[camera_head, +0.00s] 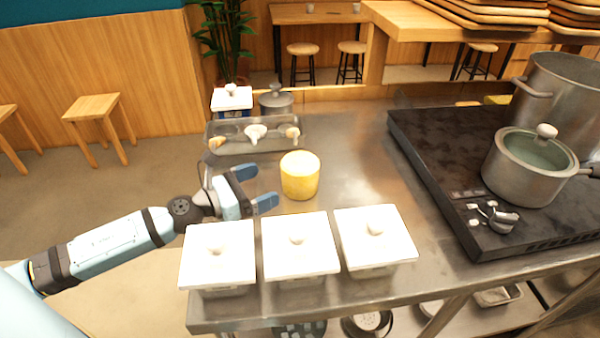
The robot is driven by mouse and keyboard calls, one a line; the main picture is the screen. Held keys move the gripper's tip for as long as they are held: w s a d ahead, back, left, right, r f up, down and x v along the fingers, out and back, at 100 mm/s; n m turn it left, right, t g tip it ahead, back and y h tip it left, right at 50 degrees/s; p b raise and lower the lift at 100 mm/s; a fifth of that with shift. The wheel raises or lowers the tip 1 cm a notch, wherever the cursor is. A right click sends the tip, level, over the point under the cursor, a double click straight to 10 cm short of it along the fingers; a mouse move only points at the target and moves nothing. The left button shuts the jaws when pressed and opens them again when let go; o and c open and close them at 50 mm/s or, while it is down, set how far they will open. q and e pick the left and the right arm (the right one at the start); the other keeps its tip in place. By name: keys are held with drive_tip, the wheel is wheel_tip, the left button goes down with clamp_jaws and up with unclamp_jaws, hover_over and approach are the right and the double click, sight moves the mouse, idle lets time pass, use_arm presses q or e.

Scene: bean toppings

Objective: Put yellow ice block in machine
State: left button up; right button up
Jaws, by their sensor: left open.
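The yellow ice block (300,182) is a short round cylinder with a pale top. It stands upright on the steel counter (350,150), behind the white lidded boxes. My left gripper (258,188) is open and empty, just left of the block. Its fingers point right toward the block, with a small gap between the fingertips and the block. I cannot make out an ice machine for certain in this view. My right gripper is not in view.
Three white lidded boxes (299,246) line the counter's front. A clear-sided topping tray (227,141) stands behind the block, with a white box (231,99) and grey pot (275,101) beyond. A dark stove (438,160) with pots (526,176) is at right. Counter right of the block is clear.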

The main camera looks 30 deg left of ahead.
sight(283, 174)
use_arm(q)
drive_tip(key=p+x, duration=0.1)
drive_tip(key=x, duration=0.3)
drive_tip(key=shift+w+d, duration=0.1)
drive_tip(key=shift+w, duration=0.05)
drive_tip(key=shift+w+d+r+p, duration=0.2)
drive_tip(key=shift+w+d+p, duration=0.05)
drive_tip(key=shift+w+p, duration=0.15)
drive_tip(key=shift+p+x, duration=0.55)
drive_tip(key=shift+x, duration=1.6)
drive_tip(key=shift+c, duration=0.5)
drive_tip(key=c, duration=0.7)
drive_tip(key=shift+c, duration=1.1)
drive_tip(key=shift+r, duration=0.15)
